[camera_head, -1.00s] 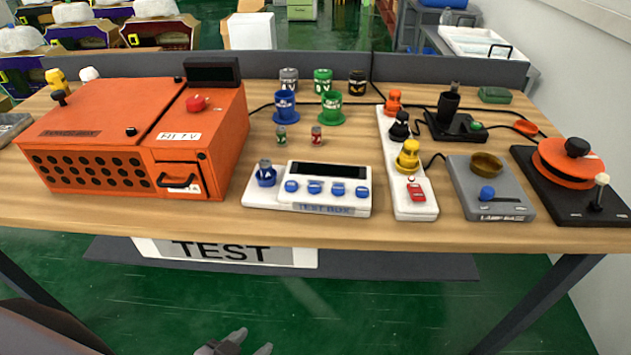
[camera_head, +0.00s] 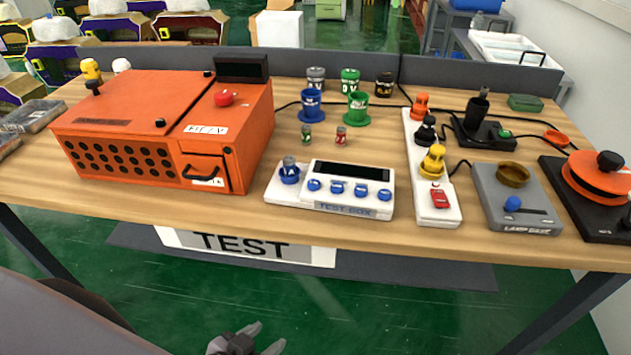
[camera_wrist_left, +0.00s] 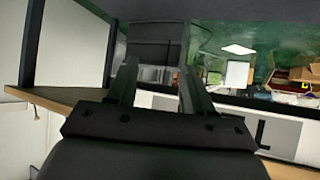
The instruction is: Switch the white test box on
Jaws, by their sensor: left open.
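The white test box (camera_head: 346,209) lies on the wooden table, near the middle of its front edge in the head view. It has a dark display (camera_head: 347,171), a row of several blue buttons (camera_head: 349,189) and a blue socket with a small cylinder (camera_head: 290,171) at its left end. The display looks dark. My left gripper (camera_head: 261,334) is open and empty, low in front of the table and below its top. In the left wrist view the two open fingers (camera_wrist_left: 157,85) show with nothing between them. My right gripper is not in view.
A large orange oven-like box (camera_head: 155,135) stands left of the test box. A white power strip (camera_head: 433,205) and a grey lamp base (camera_head: 513,197) lie to the right. Two small cylinders (camera_head: 341,135) stand behind. The table's front edge (camera_head: 330,240) lies between my gripper and the box.

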